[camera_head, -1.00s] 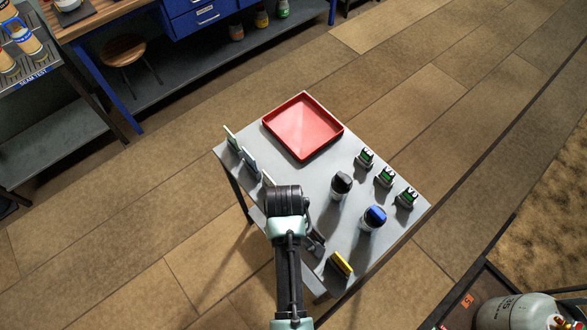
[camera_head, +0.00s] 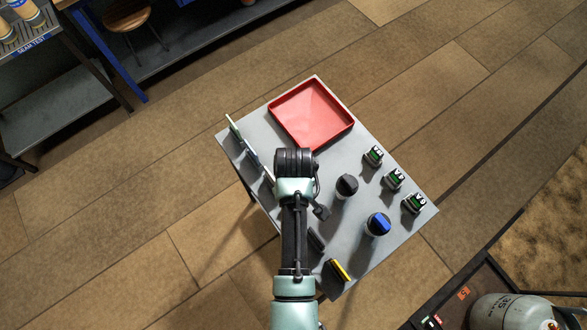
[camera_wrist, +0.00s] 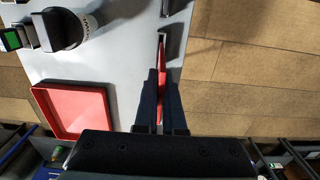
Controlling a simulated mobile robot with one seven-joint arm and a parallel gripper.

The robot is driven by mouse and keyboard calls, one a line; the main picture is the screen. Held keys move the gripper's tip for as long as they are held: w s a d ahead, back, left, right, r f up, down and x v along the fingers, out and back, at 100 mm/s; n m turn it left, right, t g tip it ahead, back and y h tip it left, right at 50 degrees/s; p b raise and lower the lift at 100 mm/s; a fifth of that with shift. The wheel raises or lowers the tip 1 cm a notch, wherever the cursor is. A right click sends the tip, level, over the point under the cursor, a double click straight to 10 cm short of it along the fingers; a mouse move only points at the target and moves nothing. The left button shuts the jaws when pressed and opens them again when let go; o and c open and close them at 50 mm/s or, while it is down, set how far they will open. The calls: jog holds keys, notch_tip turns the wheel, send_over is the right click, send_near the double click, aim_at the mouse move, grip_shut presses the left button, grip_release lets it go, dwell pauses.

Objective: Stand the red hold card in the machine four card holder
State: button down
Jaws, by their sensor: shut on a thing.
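My gripper (camera_wrist: 161,98) shows in the wrist view, its two dark fingers shut on the upright red hold card (camera_wrist: 162,79). The card shows as a thin red strip between and just beyond the fingers. It appears edge-on over the grey tabletop. In the head view my arm hides the fingers and the card. A small dark holder (camera_head: 316,240) stands below the arm's wrist on the table, with a yellow card (camera_head: 341,270) in a dark holder near the front corner. I cannot tell which holder is machine four's.
A red tray (camera_head: 346,107) lies at the back of the grey table (camera_head: 330,158). Several upright cards (camera_head: 252,158) line the left edge. A black-topped cylinder (camera_head: 347,185), a blue-topped one (camera_head: 378,224) and three green-faced devices (camera_head: 393,179) stand on the right.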

jog(key=shift+f+b, duration=2.3)
jog(key=shift+f, duration=0.9)
jog(key=shift+f+b, duration=0.6)
jog(key=shift+f, duration=0.3)
jog(key=c, duration=0.9)
grip_release()
jog(key=shift+c, duration=0.2)
notch_tip(320, 180, up, 13)
jog(key=shift+b, duration=0.65)
